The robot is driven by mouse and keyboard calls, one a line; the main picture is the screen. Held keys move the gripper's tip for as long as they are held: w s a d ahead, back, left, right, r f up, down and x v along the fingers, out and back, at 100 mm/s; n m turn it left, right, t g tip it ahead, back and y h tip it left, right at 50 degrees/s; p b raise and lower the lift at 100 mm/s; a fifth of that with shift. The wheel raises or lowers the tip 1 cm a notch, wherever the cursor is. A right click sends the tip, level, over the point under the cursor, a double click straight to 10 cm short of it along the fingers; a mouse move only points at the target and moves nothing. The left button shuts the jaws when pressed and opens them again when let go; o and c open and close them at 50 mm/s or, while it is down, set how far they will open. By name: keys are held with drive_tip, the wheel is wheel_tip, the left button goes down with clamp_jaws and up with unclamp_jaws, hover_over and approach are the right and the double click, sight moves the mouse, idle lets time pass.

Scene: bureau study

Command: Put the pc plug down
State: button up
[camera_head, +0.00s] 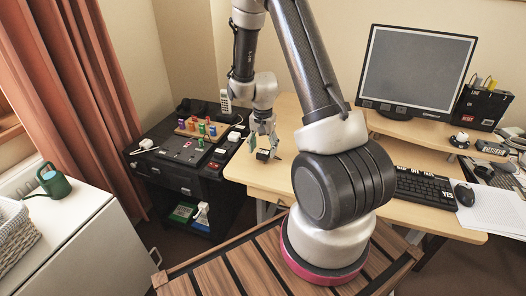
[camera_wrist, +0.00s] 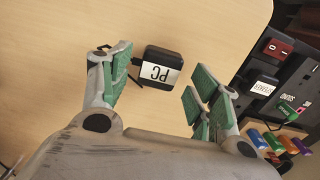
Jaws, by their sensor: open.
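The pc plug (camera_wrist: 160,68) is a black block with a white label reading "PC". In the wrist view it appears to lie on the light wooden desk (camera_wrist: 60,40), with a short dark cable end at its left. My gripper (camera_wrist: 159,80) is open, its green-padded fingers on either side of the plug, with a gap to the right finger. In the head view my gripper (camera_head: 265,139) is low over the desk's left corner, and the small dark plug (camera_head: 263,155) shows by the fingertips. Exact contact with the desk is hard to tell.
A black cabinet (camera_head: 170,172) left of the desk carries a dark panel (camera_head: 185,150), a white plug (camera_head: 146,143) and a rack of coloured pieces (camera_head: 202,128). Keyboard (camera_head: 424,188), mouse (camera_head: 464,194) and monitor (camera_head: 415,70) are to the right. The desk around the plug is bare.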

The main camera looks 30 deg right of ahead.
wheel_tip(320, 180, up, 12)
drive_tip(key=r, duration=0.1)
wheel_tip(320, 180, up, 11)
drive_tip(key=n+t, duration=0.2)
drive_tip(key=n, duration=0.2)
hover_over(263, 153)
drive_tip(key=s+a, duration=0.2)
drive_tip(key=s, duration=0.4)
drive_tip(key=s+a+r+n+t, duration=0.1)
drive_tip(key=s+r+n, duration=0.2)
drive_tip(key=s, duration=0.5)
drive_tip(key=s+a+r+n+t, duration=0.1)
drive_tip(key=s+r+n, duration=0.2)
drive_tip(key=s+r, duration=0.3)
drive_tip(key=s, duration=0.3)
drive_tip(key=shift+a, duration=0.4)
drive_tip(key=shift+r, duration=0.1)
